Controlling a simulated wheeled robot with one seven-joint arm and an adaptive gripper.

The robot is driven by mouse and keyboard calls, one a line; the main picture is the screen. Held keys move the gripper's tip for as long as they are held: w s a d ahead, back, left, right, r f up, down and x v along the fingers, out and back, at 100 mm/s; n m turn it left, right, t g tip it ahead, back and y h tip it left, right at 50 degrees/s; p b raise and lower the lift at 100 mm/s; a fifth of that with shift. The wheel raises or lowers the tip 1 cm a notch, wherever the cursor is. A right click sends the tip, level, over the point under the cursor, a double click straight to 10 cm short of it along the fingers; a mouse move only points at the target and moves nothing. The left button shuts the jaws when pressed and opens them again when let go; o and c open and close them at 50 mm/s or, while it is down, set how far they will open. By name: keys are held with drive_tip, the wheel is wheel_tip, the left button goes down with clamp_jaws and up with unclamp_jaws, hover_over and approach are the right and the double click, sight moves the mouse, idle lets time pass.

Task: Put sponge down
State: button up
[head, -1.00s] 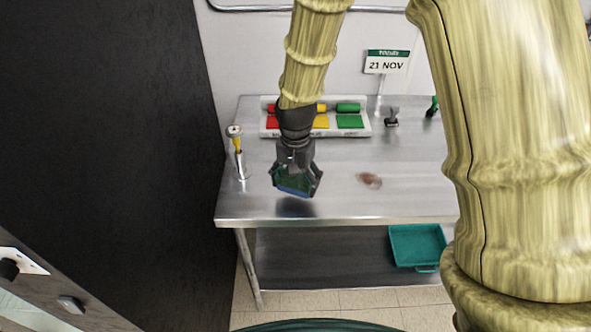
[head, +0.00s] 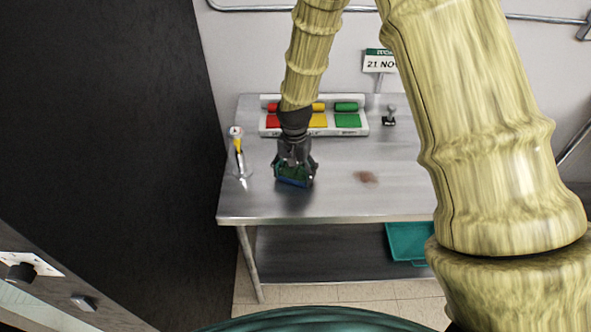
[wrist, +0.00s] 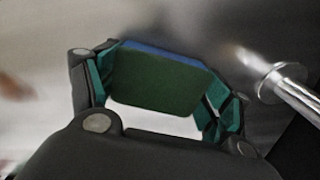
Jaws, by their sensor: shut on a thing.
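The sponge (head: 294,182) is a block with a blue layer and a dark green layer. My gripper (head: 295,174) is shut on it, over the left front part of the steel table (head: 350,205). In the wrist view the sponge (wrist: 155,80) sits between the two teal-padded fingers of my gripper (wrist: 160,95), green face toward the camera. The sponge is at or very near the table top; I cannot tell if it touches.
A thermometer-like probe (head: 238,155) in a metal holder stands left of the gripper. A tray with red, yellow and green blocks (head: 345,121) lies behind. A brown stain (head: 366,177) is to the right. A teal bin (head: 408,242) sits on the lower shelf.

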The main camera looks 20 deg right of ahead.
sight(295, 171)
drive_tip(key=shift+f, duration=0.1)
drive_tip(key=o, duration=1.3)
drive_tip(key=shift+r+b, duration=1.75)
drive_tip(key=shift+r, duration=4.35)
